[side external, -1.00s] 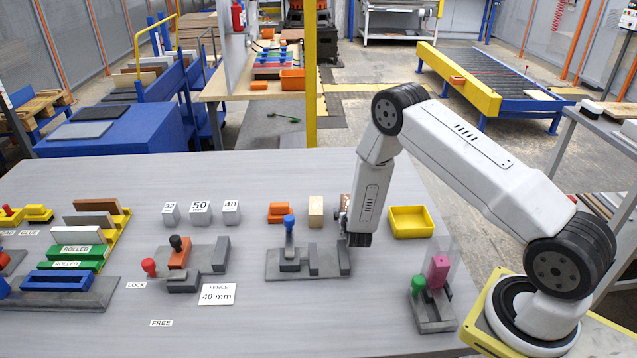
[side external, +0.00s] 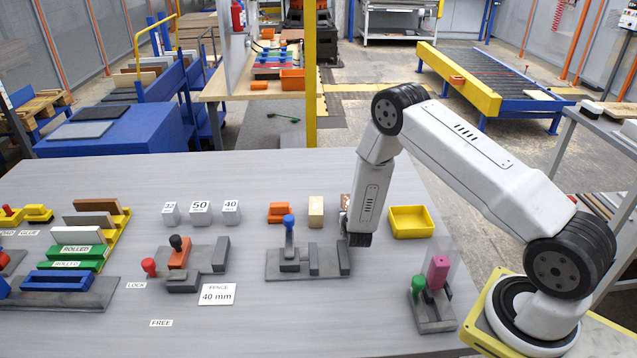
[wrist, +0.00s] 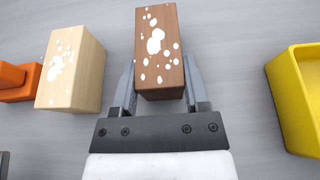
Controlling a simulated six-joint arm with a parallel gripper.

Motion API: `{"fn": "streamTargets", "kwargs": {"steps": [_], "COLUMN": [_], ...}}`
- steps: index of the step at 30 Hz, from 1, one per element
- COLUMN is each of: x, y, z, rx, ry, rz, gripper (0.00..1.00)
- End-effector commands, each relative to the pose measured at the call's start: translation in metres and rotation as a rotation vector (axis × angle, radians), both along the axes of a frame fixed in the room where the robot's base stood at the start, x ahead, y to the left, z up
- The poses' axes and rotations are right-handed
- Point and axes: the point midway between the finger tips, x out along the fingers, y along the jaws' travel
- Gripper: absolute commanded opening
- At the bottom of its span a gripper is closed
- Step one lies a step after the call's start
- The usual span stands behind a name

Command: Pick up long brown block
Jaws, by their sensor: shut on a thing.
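A brown block (wrist: 157,45) with white specks stands between the two grey fingers of my gripper (wrist: 160,84) in the wrist view. The fingers are shut on its sides. In the side view only a small part of this brown block (side external: 345,200) shows behind my wrist, and the fingertips are hidden there. I cannot tell whether the block still touches the table. Another long brown block (side external: 98,205) lies on the yellow rack at the left, far from my gripper.
A pale wooden block (wrist: 70,68) with white specks stands close left of the held block, with an orange piece (wrist: 18,82) beyond it. A yellow tray (wrist: 300,97) is to the right. A grey fixture with a blue-knobbed post (side external: 289,240) stands in front.

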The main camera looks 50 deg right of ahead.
Motion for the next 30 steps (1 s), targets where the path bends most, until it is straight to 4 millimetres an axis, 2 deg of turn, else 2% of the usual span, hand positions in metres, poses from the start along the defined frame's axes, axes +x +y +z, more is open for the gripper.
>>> {"fn": "streamTargets", "kwargs": {"steps": [8,16,30], "x": [0.001,0.0,-0.05], "y": [0.0,0.0,0.017], "z": [0.009,0.034,0.094], "rx": [-0.001,-0.001,0.0], "ry": [-0.002,-0.003,-0.003], "rz": [0.001,0.001,0.001], "gripper": [0.0,0.0,0.0]}}
